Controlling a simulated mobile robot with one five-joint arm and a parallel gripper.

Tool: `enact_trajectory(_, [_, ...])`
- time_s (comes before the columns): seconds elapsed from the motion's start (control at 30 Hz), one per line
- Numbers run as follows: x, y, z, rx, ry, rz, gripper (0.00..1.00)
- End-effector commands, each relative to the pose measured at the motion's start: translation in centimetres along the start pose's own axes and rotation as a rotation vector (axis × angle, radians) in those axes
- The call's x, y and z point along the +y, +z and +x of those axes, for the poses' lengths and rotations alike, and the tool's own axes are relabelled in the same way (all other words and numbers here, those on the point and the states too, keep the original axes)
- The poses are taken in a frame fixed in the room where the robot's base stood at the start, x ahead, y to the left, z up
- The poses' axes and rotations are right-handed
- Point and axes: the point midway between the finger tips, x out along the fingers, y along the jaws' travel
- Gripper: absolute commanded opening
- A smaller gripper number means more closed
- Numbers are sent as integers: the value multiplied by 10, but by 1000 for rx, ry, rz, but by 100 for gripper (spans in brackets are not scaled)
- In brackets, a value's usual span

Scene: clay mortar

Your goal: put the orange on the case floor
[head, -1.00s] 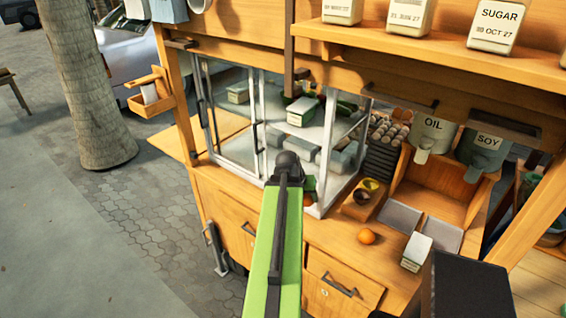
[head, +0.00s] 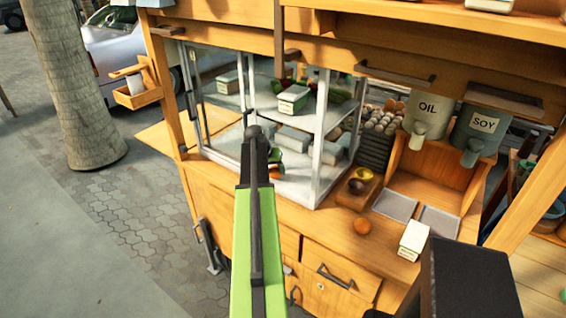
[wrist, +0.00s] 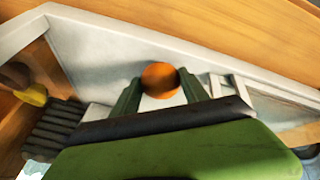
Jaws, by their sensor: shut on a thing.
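An orange (wrist: 160,80) sits between the two green fingers of my gripper (wrist: 159,86) in the wrist view, and the gripper is shut on it. In the head view, my gripper (head: 276,160) and a sliver of the held orange (head: 275,172) show beside my arm, which partly hides them. They are at the open-looking lower level of the white-framed case. The pale case floor (head: 301,188) lies under them and also shows behind the orange in the wrist view (wrist: 100,58). I cannot tell whether the orange touches the floor.
White posts (head: 318,150) frame the case. A shelf with a green-and-white box (head: 293,99) is above my gripper, and grey boxes (head: 292,138) stand farther in. A second orange fruit (head: 361,227) and a white carton (head: 413,241) are on the wooden counter (head: 335,235).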

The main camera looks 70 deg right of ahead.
Motion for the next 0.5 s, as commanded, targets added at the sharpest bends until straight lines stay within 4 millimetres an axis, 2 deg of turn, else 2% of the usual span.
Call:
enact_trajectory(0.03, [4,-12,6,-1,0,1,8])
enact_trajectory(0.1, [10,-19,10,-1,-1,1,8])
enact_trajectory(0.37, [14,-27,15,0,-1,-1,8])
enact_trajectory(0.5, [25,-47,25,0,0,0,8])
